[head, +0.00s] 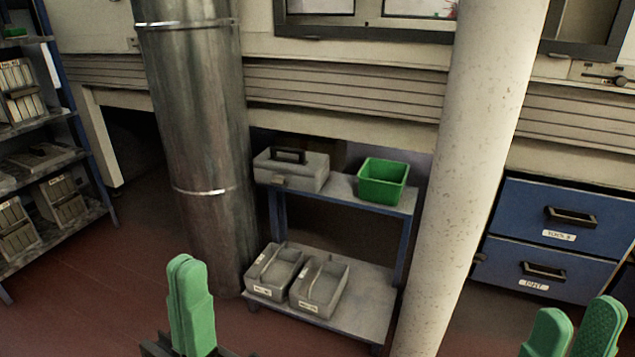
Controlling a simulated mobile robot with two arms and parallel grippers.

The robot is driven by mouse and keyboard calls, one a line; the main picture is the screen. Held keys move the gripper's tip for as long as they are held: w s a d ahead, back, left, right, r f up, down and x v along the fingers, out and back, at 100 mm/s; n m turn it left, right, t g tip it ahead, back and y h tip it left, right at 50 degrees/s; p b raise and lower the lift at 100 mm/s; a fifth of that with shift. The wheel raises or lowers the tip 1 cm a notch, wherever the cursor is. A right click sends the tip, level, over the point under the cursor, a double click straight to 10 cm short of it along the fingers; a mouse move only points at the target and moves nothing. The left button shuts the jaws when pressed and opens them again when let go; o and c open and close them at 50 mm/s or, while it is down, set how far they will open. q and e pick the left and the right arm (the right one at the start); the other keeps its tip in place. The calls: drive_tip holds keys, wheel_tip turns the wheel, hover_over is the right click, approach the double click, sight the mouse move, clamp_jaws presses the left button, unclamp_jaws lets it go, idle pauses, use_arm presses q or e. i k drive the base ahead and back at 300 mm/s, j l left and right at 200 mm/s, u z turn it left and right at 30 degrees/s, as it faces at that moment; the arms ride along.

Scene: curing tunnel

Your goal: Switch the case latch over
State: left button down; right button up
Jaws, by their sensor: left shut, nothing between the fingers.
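A green bin (383,181) stands right of the case on the cart (342,189). Two grey trays (275,268) (320,284) sit on its lower shelf. A metal pipe (200,110) and a pale column (470,150) flank the cart. Blue drawers (590,232) stand right, shelving (95,160) left.

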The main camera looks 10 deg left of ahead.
sight(276, 180)
drive_tip(key=i+j+z, duration=0.15)
drive_tip(key=j+z, duration=0.3)
drive_tip(key=j, duration=0.3)
drive_tip(key=j+z, duration=0.4)
drive_tip(key=j, duration=0.35)
drive_tip(key=j+z, duration=0.1)
drive_tip(key=j, duration=1.05)
drive_tip(key=k+j, duration=0.1)
drive_tip(key=j, duration=1.05)
drive_tip(key=i+z, duration=0.05)
